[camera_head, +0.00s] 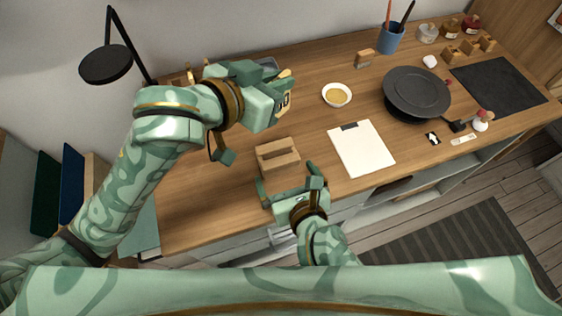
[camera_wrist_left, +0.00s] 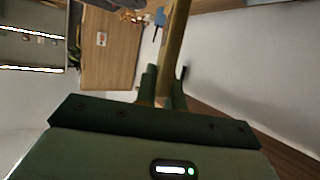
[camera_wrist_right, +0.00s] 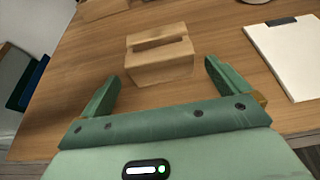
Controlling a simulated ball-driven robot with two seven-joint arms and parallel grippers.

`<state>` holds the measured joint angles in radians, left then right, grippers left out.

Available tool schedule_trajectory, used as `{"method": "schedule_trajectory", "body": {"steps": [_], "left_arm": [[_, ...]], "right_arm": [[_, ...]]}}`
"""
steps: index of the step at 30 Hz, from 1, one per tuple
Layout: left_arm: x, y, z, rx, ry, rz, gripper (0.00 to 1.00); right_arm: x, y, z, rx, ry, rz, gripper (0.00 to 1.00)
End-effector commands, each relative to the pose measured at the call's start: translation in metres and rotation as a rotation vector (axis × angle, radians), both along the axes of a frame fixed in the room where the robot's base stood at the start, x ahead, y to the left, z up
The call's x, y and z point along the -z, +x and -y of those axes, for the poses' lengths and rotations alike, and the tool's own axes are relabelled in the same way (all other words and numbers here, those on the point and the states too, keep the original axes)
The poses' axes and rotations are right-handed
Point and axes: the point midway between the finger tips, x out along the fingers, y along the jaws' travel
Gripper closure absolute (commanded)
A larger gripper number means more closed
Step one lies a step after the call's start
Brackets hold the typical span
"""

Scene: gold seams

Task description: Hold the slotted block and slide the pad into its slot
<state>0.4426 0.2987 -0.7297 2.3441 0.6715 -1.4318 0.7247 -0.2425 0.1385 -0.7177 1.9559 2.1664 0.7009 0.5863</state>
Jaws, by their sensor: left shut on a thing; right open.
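The slotted block (camera_head: 278,165) is light wood and sits upright on the table, its slot opening upward. It also shows in the right wrist view (camera_wrist_right: 160,70), just beyond and between the fingers. My right gripper (camera_head: 289,184) is open, in front of the block, with nothing between its fingers. My left gripper (camera_head: 283,97) is shut on the pad (camera_head: 285,103), raised above and behind the block. In the left wrist view the pad (camera_wrist_left: 175,45) is a tan strip seen nearly edge-on; the fingers hide its gripped end.
A clipboard (camera_head: 361,149) lies right of the block. Behind it are a small bowl (camera_head: 337,95) and a dark round pan-like thing (camera_head: 417,92). A black lamp (camera_head: 106,65) stands at the left. The table around the block is mostly clear.

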Motion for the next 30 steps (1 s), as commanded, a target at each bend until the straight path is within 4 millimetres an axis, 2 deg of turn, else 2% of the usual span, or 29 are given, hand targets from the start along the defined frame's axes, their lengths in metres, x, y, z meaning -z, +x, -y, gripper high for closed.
{"method": "schedule_trajectory", "body": {"steps": [3,9,15,22,23,27,28,30], "left_arm": [[0.000,0.000,0.000,0.000,0.000,0.000,1.00],[0.000,0.000,0.000,0.000,0.000,0.000,1.00],[0.000,0.000,0.000,0.000,0.000,0.000,1.00],[0.000,0.000,0.000,0.000,0.000,0.000,1.00],[0.000,0.000,0.000,0.000,0.000,0.000,1.00],[0.000,0.000,0.000,0.000,0.000,0.000,1.00],[0.000,0.000,0.000,0.000,0.000,0.000,1.00],[0.000,0.000,0.000,0.000,0.000,0.000,1.00]], "right_arm": [[0.009,0.024,-0.007,0.001,-0.001,0.002,0.00],[0.022,0.052,-0.016,0.000,-0.002,0.003,0.00],[0.027,0.063,-0.019,0.000,-0.003,0.002,0.00],[0.027,0.063,-0.020,-0.001,-0.003,0.003,0.00],[0.027,0.063,-0.020,-0.001,-0.003,0.003,0.03],[0.027,0.063,-0.020,-0.001,-0.003,0.003,0.42],[0.027,0.063,-0.020,-0.001,-0.003,0.003,0.46],[0.027,0.063,-0.019,-0.001,-0.003,0.003,0.46]]}}
